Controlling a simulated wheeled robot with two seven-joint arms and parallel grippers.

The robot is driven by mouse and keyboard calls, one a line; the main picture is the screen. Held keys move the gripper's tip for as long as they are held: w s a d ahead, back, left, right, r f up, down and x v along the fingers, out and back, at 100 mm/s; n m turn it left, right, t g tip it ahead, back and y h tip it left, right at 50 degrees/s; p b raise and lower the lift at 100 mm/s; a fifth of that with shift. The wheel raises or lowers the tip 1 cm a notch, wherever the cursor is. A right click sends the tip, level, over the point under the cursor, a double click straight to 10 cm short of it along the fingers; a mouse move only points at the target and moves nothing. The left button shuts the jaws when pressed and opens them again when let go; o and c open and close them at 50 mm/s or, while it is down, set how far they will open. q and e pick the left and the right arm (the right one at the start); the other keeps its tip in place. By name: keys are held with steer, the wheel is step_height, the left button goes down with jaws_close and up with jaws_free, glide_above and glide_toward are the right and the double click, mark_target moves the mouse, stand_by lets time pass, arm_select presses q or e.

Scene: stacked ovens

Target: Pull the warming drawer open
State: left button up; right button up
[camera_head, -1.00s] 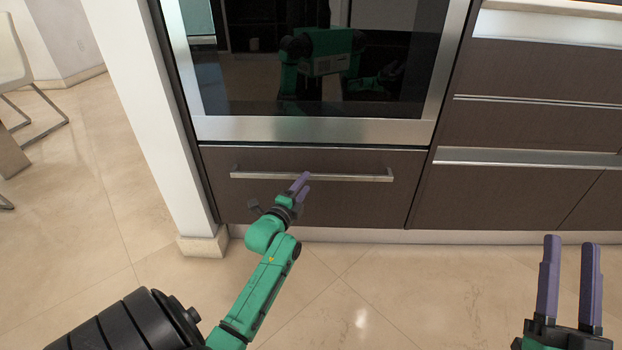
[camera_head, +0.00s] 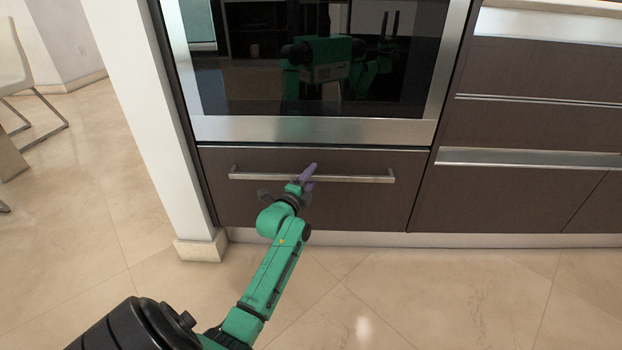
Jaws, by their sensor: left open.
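The warming drawer (camera_head: 362,207) is a dark brown front below the oven, and it looks closed. Its long silver bar handle (camera_head: 352,179) runs across the upper part of the front. My left gripper (camera_head: 309,177) has purple fingers and is open at the handle, a little right of the bar's left half. One finger shows above the bar and one shows at or just below it. I cannot tell whether the fingers touch the bar. My right gripper is out of the picture, apart from a reflection in the oven glass.
The oven (camera_head: 330,129) with its glass door is directly above the drawer. A white pillar (camera_head: 150,120) stands close on the left. Brown cabinets (camera_head: 530,130) adjoin on the right. The tiled floor (camera_head: 430,290) in front is clear. A chair (camera_head: 22,80) is far left.

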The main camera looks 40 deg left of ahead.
arm_select(q)
jaws_close()
stand_by(1.4)
